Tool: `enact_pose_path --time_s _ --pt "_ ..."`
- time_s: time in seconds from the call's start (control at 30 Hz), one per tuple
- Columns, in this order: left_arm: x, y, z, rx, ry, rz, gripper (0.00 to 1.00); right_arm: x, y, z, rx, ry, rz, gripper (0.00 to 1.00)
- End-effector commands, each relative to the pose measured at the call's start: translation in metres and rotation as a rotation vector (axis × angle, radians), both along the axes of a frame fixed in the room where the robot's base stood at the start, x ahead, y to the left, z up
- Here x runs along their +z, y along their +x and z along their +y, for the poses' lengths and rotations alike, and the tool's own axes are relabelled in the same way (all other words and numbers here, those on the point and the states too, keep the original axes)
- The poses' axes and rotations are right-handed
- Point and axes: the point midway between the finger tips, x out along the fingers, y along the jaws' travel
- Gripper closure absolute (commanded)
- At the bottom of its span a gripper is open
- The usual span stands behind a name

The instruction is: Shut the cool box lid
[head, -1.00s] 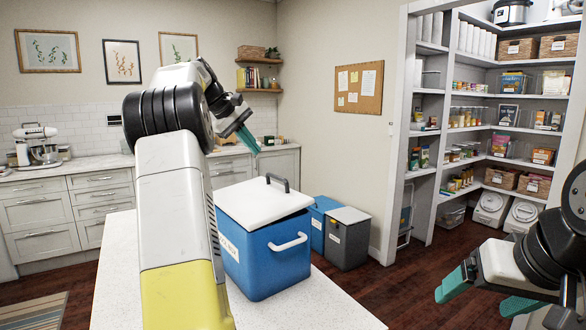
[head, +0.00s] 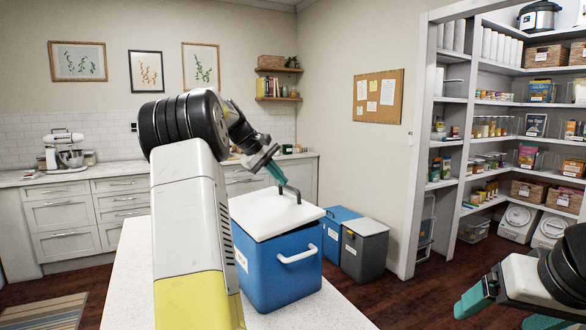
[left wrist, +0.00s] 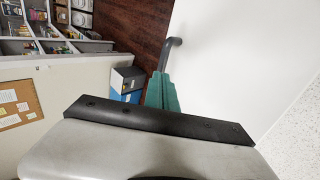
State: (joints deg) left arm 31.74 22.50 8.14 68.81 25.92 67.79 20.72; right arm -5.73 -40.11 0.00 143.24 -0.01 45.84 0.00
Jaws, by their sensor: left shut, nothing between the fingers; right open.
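The blue cool box (head: 280,272) stands on the pale speckled counter, with a white side handle. A dark grey handle (head: 290,190) stands up at the lid's far edge. My left gripper (head: 278,174) is shut and empty, its teal fingertips at or just above the lid beside that handle. In the left wrist view the fingers (left wrist: 162,92) show against the white lid (left wrist: 240,60); contact is unclear. My right gripper (head: 506,308) is open and empty at lower right, away from the box.
The counter (head: 125,285) is clear around the box. A blue bin (head: 338,230) and a grey bin (head: 365,252) stand on the floor behind it. Pantry shelves (head: 500,105) are at the right. Kitchen cabinets (head: 65,225) with a stand mixer (head: 65,150) are at the back left.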

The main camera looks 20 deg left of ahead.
Motion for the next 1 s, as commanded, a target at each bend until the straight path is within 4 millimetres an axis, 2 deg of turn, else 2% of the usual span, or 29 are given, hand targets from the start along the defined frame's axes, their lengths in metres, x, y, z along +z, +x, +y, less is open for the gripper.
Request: enact_pose_path --time_s 0.17,0.5,0.73,1.0 --pt "-0.008 0.005 -0.004 0.0 0.0 0.0 1.0 0.0 0.0 0.0 0.0 0.0 0.0 0.16" --pt "-0.009 0.006 -0.004 -0.001 -0.001 0.0 1.0 0.0 0.0 0.0 0.0 0.0 0.0 0.16" --pt "-0.03 0.015 -0.012 -0.003 -0.002 0.003 1.0 0.0 0.0 0.0 0.0 0.0 0.0 0.16" --pt "-0.033 0.015 -0.012 -0.001 -0.001 0.003 1.0 0.0 0.0 0.0 0.0 0.0 0.0 0.16"
